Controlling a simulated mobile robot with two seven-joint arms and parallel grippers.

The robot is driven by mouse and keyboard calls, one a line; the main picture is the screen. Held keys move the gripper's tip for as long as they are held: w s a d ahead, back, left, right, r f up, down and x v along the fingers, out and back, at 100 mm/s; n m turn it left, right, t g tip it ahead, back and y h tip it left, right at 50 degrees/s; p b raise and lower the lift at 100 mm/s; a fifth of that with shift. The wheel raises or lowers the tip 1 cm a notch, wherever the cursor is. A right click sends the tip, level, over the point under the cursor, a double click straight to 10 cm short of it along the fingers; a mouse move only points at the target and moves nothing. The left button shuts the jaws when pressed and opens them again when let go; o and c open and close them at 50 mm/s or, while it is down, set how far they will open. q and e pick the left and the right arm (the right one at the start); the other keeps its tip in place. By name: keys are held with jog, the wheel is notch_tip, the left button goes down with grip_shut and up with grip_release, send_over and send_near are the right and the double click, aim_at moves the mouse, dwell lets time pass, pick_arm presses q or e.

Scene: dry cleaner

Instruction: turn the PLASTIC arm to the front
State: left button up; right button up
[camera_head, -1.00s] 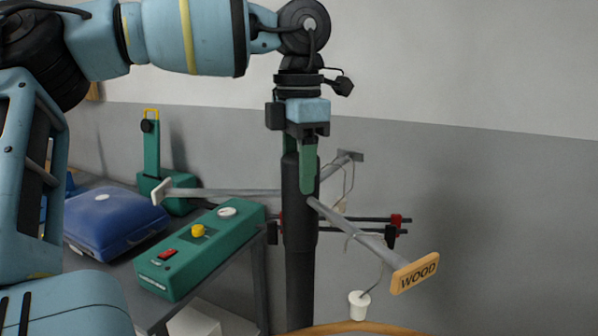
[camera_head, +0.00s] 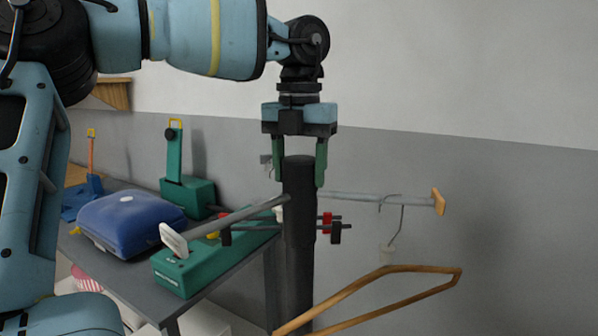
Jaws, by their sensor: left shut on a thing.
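A black post (camera_head: 299,222) stands at the middle with several arms sticking out. My left gripper (camera_head: 299,170) comes down from above, its two green fingers shut on either side of the post's top. The arm with a white end plate (camera_head: 173,240) points to the front left; I cannot read its label. The arm with an orange end plate (camera_head: 439,200) points right, its label turned from view. A wooden hanger (camera_head: 400,271) hangs from that arm by a wire hook. A third arm with a grey end (camera_head: 265,160) points away behind the post. My right gripper is out of view.
A grey table (camera_head: 215,296) stands at the left, holding a green device (camera_head: 185,275), a blue case (camera_head: 130,222) and a green upright tool (camera_head: 176,165). The white-ended arm reaches over the green device. The grey wall is close behind. The right side is free.

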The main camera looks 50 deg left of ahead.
pick_arm(q)
jog(key=shift+n, duration=1.1)
jog(key=o, duration=1.4)
jog(key=shift+c, duration=0.2)
notch_tip(320, 180, up, 8)
jog(key=shift+f, duration=0.1)
